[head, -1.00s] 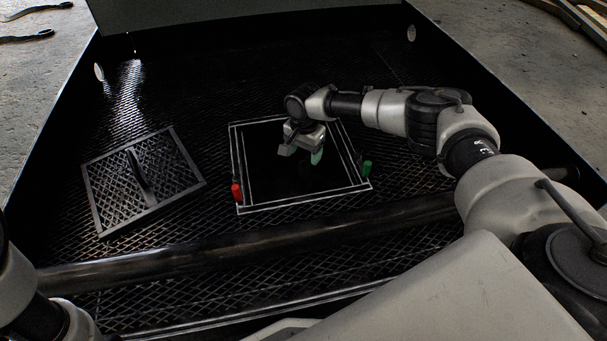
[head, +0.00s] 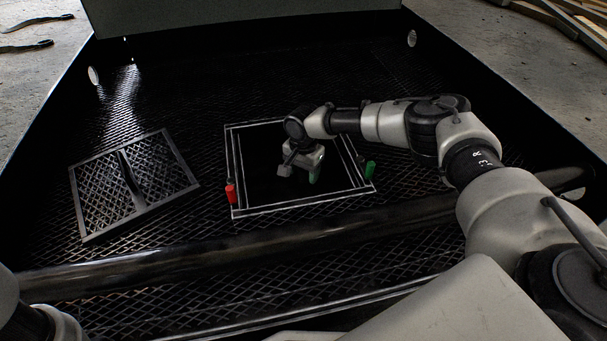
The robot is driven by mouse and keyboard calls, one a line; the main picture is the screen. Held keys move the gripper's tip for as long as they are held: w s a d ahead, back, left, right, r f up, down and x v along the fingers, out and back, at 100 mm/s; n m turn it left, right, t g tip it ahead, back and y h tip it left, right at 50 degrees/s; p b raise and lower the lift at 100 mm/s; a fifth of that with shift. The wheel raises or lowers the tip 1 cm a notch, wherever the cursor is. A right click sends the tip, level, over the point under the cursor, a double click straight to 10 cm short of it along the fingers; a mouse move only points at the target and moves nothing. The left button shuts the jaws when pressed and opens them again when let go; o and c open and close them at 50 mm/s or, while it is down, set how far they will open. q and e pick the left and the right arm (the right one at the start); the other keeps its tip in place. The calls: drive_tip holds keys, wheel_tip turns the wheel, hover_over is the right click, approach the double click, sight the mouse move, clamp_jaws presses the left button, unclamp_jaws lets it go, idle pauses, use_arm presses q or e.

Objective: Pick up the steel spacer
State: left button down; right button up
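My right gripper (head: 300,174) hangs over the dark square opening inside a light-edged frame (head: 290,211). Its two fingertips stand apart, a grey one on the left and a greenish one on the right. I see nothing held between them. I cannot make out the steel spacer; the inside of the opening is very dark and the gripper covers part of it. Only a piece of my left arm shows at the lower left, and its gripper is out of view.
A square mesh panel with a raised handle (head: 128,178) lies left of the frame. A red peg (head: 231,194) and a green peg (head: 370,170) stand at the frame's sides. A thick dark bar (head: 200,262) crosses in front. Dark walls enclose the mesh floor.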

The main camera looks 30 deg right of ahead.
drive_tip(key=c, duration=0.9)
drive_tip(key=shift+r, duration=0.15)
